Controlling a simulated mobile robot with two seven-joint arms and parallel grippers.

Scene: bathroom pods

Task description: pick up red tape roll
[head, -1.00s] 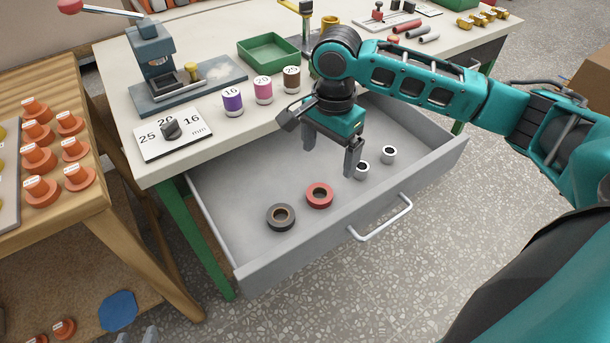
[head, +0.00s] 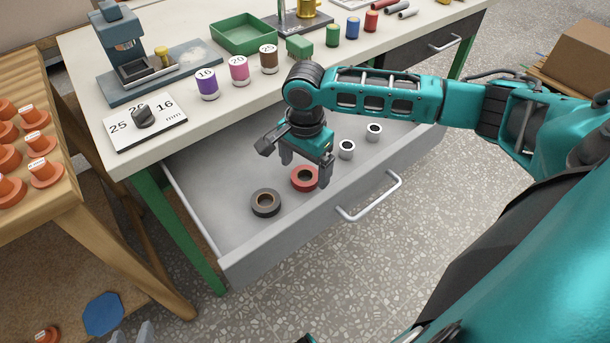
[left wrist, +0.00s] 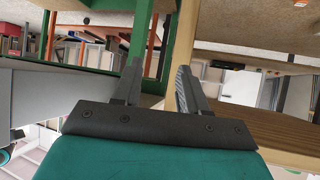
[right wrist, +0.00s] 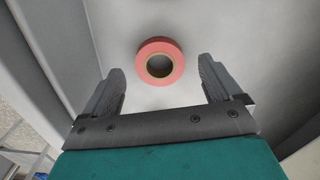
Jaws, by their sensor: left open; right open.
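The red tape roll (head: 299,184) lies flat in the open grey drawer (head: 235,233). It also shows in the right wrist view (right wrist: 160,62), ahead of the fingers and roughly centred between them. My right gripper (head: 306,166) is open and empty, pointing down just above the roll and partly covering it in the head view. A gap remains between fingers and roll in the wrist view.
A dark grey tape roll (head: 265,203) lies close left of the red one. Two small white-and-black rolls (head: 346,149) lie to the right. The drawer's front wall and handle (head: 370,204) are nearby, and the workbench top (head: 120,75) overhangs behind.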

